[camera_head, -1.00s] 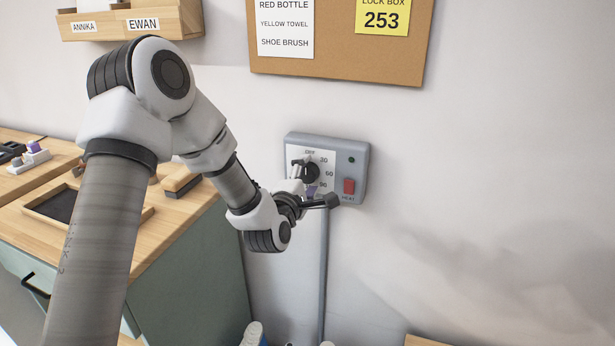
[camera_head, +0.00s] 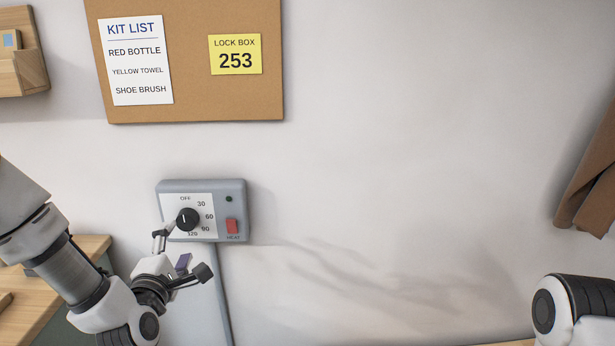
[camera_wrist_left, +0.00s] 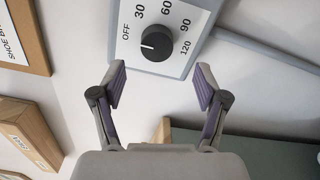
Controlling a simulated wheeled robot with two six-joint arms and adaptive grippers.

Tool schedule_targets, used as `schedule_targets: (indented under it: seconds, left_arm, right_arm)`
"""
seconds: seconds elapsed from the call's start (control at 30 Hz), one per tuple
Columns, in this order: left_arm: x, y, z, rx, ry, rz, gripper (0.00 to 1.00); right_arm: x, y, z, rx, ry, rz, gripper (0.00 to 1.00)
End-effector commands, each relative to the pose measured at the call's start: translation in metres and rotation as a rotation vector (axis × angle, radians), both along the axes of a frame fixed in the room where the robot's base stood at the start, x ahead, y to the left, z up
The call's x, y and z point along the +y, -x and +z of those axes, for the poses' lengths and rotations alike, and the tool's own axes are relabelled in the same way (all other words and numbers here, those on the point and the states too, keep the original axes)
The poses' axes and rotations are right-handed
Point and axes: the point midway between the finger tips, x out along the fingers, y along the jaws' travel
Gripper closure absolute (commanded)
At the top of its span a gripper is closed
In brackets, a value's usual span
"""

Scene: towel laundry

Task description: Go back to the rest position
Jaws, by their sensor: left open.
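My left gripper (camera_head: 172,250) is in front of and just below the grey wall control box (camera_head: 236,191) in the head view. In the left wrist view my left gripper (camera_wrist_left: 160,88) is open and empty. Its two fingers stand apart, with the black dial (camera_wrist_left: 157,43) beyond the fingertips and clear of them. The dial (camera_head: 187,219) also shows in the head view; in the left wrist view its white line points toward OFF. Part of my right arm shows at the lower right of the head view, but its gripper is out of frame.
A red HEAT switch (camera_head: 232,226) and a small dark green lamp (camera_head: 229,199) are on the box. A cork board (camera_head: 190,60) hangs above. A wooden counter (camera_head: 40,305) is at the lower left, and brown cloth (camera_head: 590,180) hangs at right. The middle wall is bare.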

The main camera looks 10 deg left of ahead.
Motion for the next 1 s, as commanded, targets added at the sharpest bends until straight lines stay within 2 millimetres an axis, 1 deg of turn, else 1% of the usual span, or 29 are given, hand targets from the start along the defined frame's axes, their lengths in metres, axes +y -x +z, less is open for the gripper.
schedule_targets:
  seconds: [0.07, 0.13, 0.17, 0.2, 0.27, 0.3, 0.37, 0.4, 0.47, 0.5, 0.53, 0.6, 0.7, 0.8, 0.83, 1.0]
  left_arm:
    - [-0.003, 0.002, -0.018, 0.052, -0.009, -0.008, 0.26]
    - [-0.015, 0.007, -0.049, 0.144, -0.039, -0.035, 0.26]
    - [-0.022, 0.012, -0.068, 0.198, -0.058, -0.055, 0.26]
    - [-0.033, 0.021, -0.096, 0.28, -0.081, -0.084, 0.26]
    - [-0.051, 0.042, -0.142, 0.431, -0.129, -0.144, 0.26]
    - [-0.063, 0.06, -0.172, 0.544, -0.185, -0.196, 0.26]
    - [-0.079, 0.092, -0.214, 0.716, -0.293, -0.293, 0.26]
    - [-0.089, 0.118, -0.24, 0.829, -0.375, -0.373, 0.26]
    - [-0.102, 0.16, -0.273, 0.996, -0.512, -0.521, 0.26]
    - [-0.109, 0.191, -0.292, 1.101, -0.614, -0.643, 0.26]
    - [-0.114, 0.215, -0.303, 1.177, -0.696, -0.75, 0.26]
    - [-0.121, 0.261, -0.32, 1.298, -0.897, -1.026, 0.26]
    - [-0.121, 0.291, -0.325, 1.333, -1.088, -1.317, 0.26]
    - [-0.121, 0.304, -0.326, 1.313, -1.195, -1.489, 0.26]
    - [-0.121, 0.306, -0.326, 1.304, -1.215, -1.514, 0.26]
    - [-0.121, 0.306, -0.325, 1.293, -1.237, -1.534, 0.26]
  right_arm:
    - [0.0, 0.0, 0.007, 0.0, 0.0, 0.0, 0.51]
    - [0.0, 0.0, 0.018, 0.0, 0.0, 0.0, 0.51]
    - [0.0, 0.0, 0.023, 0.0, 0.0, 0.0, 0.51]
    - [0.0, 0.0, 0.03, 0.0, 0.0, 0.0, 0.51]
    - [0.0, 0.0, 0.039, 0.0, 0.0, 0.0, 0.51]
    - [0.0, 0.0, 0.044, 0.0, 0.0, 0.0, 0.51]
    - [0.0, 0.0, 0.05, 0.0, 0.0, 0.0, 0.51]
    - [0.0, 0.0, 0.054, 0.0, 0.0, 0.0, 0.51]
    - [0.0, 0.0, 0.06, 0.0, 0.0, 0.0, 0.51]
    - [0.0, 0.0, 0.063, 0.0, 0.0, 0.0, 0.51]
    - [0.0, 0.0, 0.065, 0.0, 0.0, 0.0, 0.51]
    - [0.0, 0.0, 0.065, 0.0, 0.0, 0.0, 0.51]
    - [0.0, 0.0, 0.062, 0.0, 0.0, 0.0, 0.51]
    - [0.0, 0.0, 0.062, 0.0, 0.0, 0.0, 0.51]
    - [0.0, 0.0, 0.062, 0.0, 0.0, 0.0, 0.51]
    - [0.0, 0.0, 0.062, 0.0, 0.0, 0.0, 0.51]
